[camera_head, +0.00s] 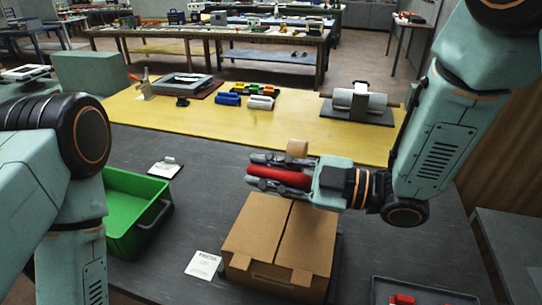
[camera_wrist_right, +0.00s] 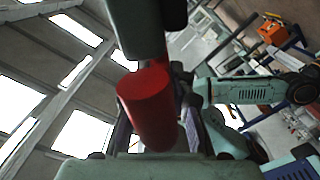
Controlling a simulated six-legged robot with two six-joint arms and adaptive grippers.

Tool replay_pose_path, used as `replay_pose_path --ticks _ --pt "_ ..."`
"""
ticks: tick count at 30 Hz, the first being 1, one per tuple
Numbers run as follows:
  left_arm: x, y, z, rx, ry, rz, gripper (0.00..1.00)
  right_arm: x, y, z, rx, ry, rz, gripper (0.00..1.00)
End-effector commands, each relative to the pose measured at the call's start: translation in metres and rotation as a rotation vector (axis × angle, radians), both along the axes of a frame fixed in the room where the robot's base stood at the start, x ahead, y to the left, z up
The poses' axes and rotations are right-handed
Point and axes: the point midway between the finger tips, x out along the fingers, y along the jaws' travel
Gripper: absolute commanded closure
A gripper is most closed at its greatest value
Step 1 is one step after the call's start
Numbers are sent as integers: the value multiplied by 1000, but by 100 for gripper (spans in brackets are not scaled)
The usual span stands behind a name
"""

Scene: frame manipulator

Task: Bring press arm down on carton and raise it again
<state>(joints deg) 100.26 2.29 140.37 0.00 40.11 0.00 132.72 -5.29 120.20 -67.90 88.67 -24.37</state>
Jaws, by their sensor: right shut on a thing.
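The brown cardboard carton (camera_head: 262,232) stands in front of me on the dark tabletop, its top flaps folded level with a seam between them. My right gripper (camera_head: 262,171) comes in from the right, above the carton's far edge. It is shut on a red handle (camera_head: 285,177), which lies between its fingers. The red handle (camera_wrist_right: 150,105) also shows large in the right wrist view, with a dark bar behind it. I take it as the press arm's handle; the rest of the press arm is mostly hidden. My left arm is at the left; its gripper is out of view.
A green bin (camera_head: 125,205) stands left of the carton. A white printed card (camera_head: 203,264) lies beside it. A dark tray (camera_head: 420,292) with red pieces is at front right. The yellow mat's (camera_head: 330,136) near strip is clear.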

Motion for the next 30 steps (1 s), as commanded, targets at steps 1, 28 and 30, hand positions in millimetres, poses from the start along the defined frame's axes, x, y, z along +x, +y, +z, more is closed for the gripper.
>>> replay_pose_path --ticks 1,28,30 --pt "0 0 -8 0 0 0 60 -5 1 -10 -2 3 -1 100" --pt "0 0 -19 0 0 0 60 -21 6 -30 -1 6 -3 70" --pt "0 0 -19 0 0 0 60 -21 7 -29 0 5 -3 64"
